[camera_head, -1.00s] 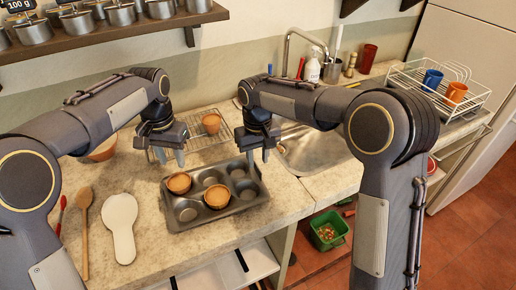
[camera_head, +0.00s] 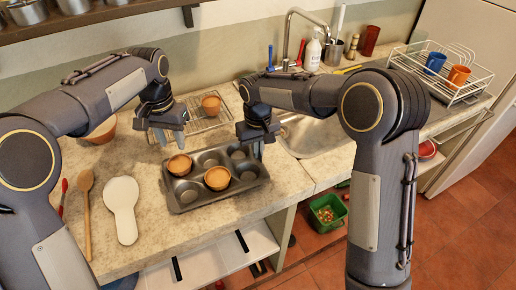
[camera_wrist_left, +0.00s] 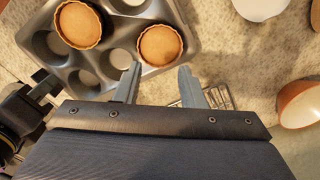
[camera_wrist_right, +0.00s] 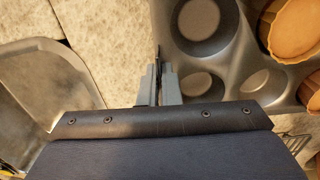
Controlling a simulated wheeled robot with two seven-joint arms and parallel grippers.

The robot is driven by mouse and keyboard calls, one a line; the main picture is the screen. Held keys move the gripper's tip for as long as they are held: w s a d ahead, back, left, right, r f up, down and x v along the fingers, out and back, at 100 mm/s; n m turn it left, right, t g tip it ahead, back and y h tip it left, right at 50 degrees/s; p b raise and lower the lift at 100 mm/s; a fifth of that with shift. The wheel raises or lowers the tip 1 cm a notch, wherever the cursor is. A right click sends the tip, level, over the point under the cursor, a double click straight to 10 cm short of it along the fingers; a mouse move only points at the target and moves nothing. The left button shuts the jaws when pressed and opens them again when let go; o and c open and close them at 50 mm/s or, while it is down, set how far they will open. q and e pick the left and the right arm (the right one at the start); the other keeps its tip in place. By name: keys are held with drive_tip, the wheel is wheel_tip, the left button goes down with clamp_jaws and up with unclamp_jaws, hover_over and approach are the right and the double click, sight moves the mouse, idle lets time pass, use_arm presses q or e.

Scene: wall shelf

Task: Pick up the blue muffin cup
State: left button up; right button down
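I see no blue muffin cup. The grey muffin tin (camera_head: 184,207) holds two orange-brown muffin cups: one in the back left well (camera_head: 180,165), one in the front middle well (camera_head: 217,178). Both also show in the left wrist view (camera_wrist_left: 78,25). A third orange-brown cup (camera_head: 211,105) stands on a wire rack. My left gripper (camera_head: 173,143) is open and empty above the counter behind the tin's left end. My right gripper (camera_head: 253,152) is at the tin's right end; in the right wrist view its fingers (camera_wrist_right: 159,85) are close together around the tin's rim.
A blue mug (camera_head: 435,63) and an orange mug (camera_head: 458,76) sit in the white dish rack (camera_head: 470,94). The sink (camera_head: 312,138) is right of the tin.

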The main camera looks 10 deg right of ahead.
sight(179, 163)
use_arm(q)
drive_tip(key=shift+o, duration=0.2)
drive_tip(key=o, duration=0.7)
drive_tip(key=shift+o, duration=1.2)
drive_tip(key=shift+m, duration=0.4)
drive_tip(key=shift+o, duration=0.3)
drive_tip(key=m, duration=0.3)
drive_tip(key=shift+a+r, duration=0.3)
drive_tip(key=shift+r, duration=0.1)
drive_tip(key=f+m, duration=0.1)
drive_tip(key=m, duration=0.2)
drive_tip(key=f+m+h, duration=0.1)
drive_tip(key=m, duration=0.3)
drive_tip(key=f+m, duration=0.1)
drive_tip(key=m, duration=0.3)
drive_tip(key=shift+s+a+f, duration=0.2)
drive_tip(key=shift+a+f, duration=0.2)
drive_tip(key=shift+w+d+f, duration=0.1)
drive_tip(key=shift+d+f, duration=0.1)
drive_tip(key=shift+f, duration=0.75)
drive_tip(key=shift+w+d+f, duration=0.1)
drive_tip(key=shift+d+f, duration=0.1)
drive_tip(key=shift+f, duration=0.7)
drive_tip(key=shift+w+d+f, duration=0.1)
drive_tip(key=shift+d+f, duration=0.1)
drive_tip(key=shift+f, duration=0.75)
